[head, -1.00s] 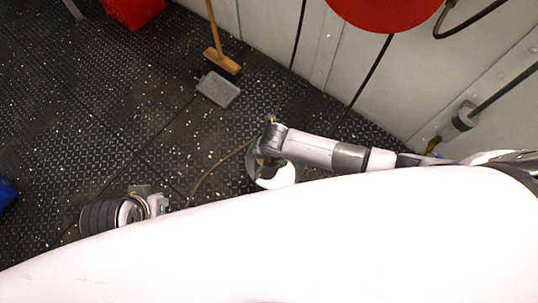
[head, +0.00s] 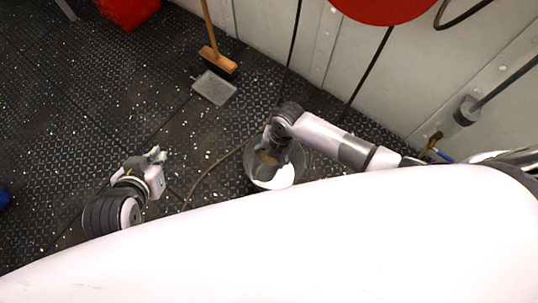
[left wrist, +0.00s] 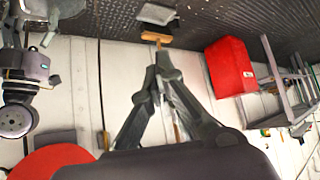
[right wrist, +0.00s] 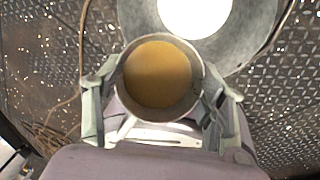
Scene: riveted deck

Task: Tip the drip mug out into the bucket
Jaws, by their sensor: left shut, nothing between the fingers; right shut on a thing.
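The drip mug (right wrist: 194,103) is a round, pale-rimmed cup with brown liquid in it, seen through its open top in the right wrist view. My right gripper (right wrist: 160,105) is shut on it, one finger on each side. The bucket (right wrist: 245,50) is grey, with a bright white patch inside, just beyond the mug. In the head view the bucket (head: 291,174) stands on the floor, and my right gripper (head: 267,160) is over it, partly covering its opening. My left gripper (head: 157,155) is shut and empty, well left of the bucket; its fingertips meet in the left wrist view (left wrist: 157,68).
A grey dustpan (head: 214,88) and a broom (head: 218,60) are on the floor behind the bucket. A red box (head: 128,10) stands at the back left. A cable (head: 205,178) runs along the floor to the bucket's left. The riveted wall (head: 330,60) is behind. Open floor lies between my grippers.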

